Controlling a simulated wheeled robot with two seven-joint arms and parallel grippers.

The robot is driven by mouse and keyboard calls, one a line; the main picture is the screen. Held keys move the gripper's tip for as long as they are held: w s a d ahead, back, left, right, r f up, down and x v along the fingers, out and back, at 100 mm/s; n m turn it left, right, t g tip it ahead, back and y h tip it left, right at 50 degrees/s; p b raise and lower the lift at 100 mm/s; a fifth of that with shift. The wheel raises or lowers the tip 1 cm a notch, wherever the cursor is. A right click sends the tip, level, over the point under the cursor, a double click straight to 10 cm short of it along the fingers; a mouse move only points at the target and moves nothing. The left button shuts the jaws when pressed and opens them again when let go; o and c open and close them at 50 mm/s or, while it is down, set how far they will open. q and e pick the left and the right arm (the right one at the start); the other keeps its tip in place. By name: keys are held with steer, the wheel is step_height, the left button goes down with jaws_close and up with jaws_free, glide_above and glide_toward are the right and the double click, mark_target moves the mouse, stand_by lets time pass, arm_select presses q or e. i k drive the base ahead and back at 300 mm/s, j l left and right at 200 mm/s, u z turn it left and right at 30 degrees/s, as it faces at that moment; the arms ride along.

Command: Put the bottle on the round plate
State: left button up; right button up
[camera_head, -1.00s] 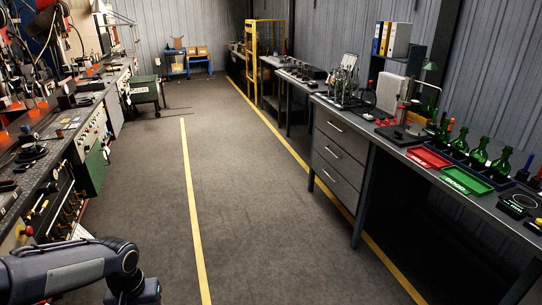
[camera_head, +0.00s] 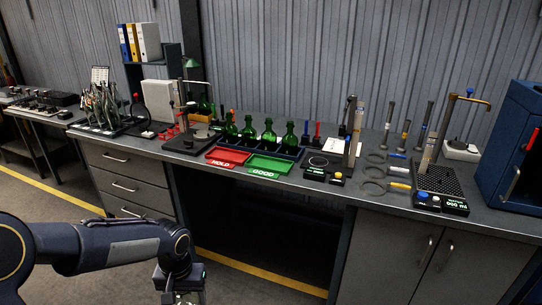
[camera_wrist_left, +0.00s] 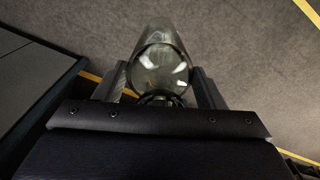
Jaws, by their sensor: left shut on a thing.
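My left gripper (camera_head: 183,290) hangs low in front of the bench, at the bottom edge of the head view. In the left wrist view its fingers (camera_wrist_left: 163,88) are shut on a clear glass bottle (camera_wrist_left: 160,66), seen end-on, above the floor. In the head view only a small part of the held bottle shows, cut by the frame edge. A dark device with a round, ring-edged plate (camera_head: 318,162) sits on the bench right of the green tray. The plate looks empty. My right gripper is not in view.
Green bottles (camera_head: 268,138) stand in a dark rack (camera_head: 289,153) behind a red HOLD tray (camera_head: 228,157) and a green GOOD tray (camera_head: 270,166). A stand (camera_head: 183,140) is to the left. Ring tools (camera_head: 374,172), upright stands and a blue cabinet (camera_head: 511,150) are to the right.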

mark_target(204, 133)
steer(key=i+j+z, duration=0.45)
steer(key=j, duration=0.15)
steer(key=j+z, duration=0.25)
steer(key=i+j+z, duration=0.2)
steer(key=j, duration=0.25)
steer(key=j+z, duration=0.25)
steer(key=j, duration=0.1)
